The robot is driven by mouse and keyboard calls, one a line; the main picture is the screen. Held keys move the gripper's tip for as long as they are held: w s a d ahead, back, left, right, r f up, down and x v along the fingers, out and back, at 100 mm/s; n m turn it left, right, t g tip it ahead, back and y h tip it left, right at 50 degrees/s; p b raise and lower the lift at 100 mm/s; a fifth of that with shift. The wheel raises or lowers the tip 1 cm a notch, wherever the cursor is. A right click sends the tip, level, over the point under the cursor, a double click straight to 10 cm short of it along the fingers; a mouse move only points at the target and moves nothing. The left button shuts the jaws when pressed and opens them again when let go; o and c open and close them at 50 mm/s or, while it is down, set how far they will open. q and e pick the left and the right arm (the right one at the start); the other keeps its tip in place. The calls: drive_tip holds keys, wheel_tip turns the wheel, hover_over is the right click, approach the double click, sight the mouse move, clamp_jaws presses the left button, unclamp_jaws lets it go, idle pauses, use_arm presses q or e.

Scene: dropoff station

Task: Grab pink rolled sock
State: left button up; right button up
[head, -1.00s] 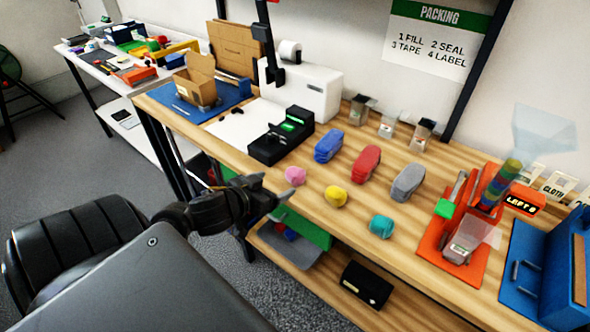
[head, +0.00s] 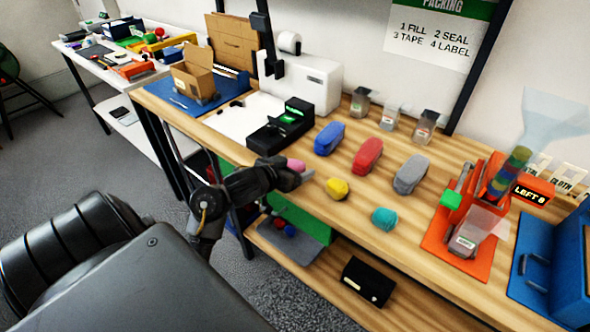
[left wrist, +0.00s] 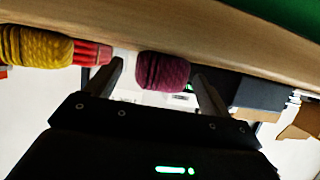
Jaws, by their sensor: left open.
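The pink rolled sock (head: 296,165) lies near the front edge of the wooden table (head: 330,210), partly hidden behind my left gripper (head: 296,176) in the head view. In the left wrist view the sock (left wrist: 163,72) shows dark pink and ribbed, between the two spread fingers of my left gripper (left wrist: 158,72). The fingers are open, with a gap visible beside the sock; whether either touches it I cannot tell. My right gripper is in neither view.
A yellow rolled sock (head: 337,188) and a teal one (head: 384,218) lie to the right. Blue (head: 329,138), red (head: 368,156) and grey (head: 411,174) bundles lie behind. A black device (head: 282,128) stands behind the pink sock. A lower shelf (head: 300,262) runs below.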

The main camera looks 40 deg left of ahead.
sight(294, 163)
use_arm(q)
drive_tip(key=shift+w+f, duration=0.15)
drive_tip(key=shift+w, duration=0.25)
drive_tip(key=shift+s, duration=0.1)
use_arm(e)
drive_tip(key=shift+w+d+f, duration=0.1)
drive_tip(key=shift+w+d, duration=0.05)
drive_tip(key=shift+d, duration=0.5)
use_arm(q)
drive_tip(key=c, duration=1.1)
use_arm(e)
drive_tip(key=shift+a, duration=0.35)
use_arm(q)
drive_tip(key=shift+o, duration=0.2)
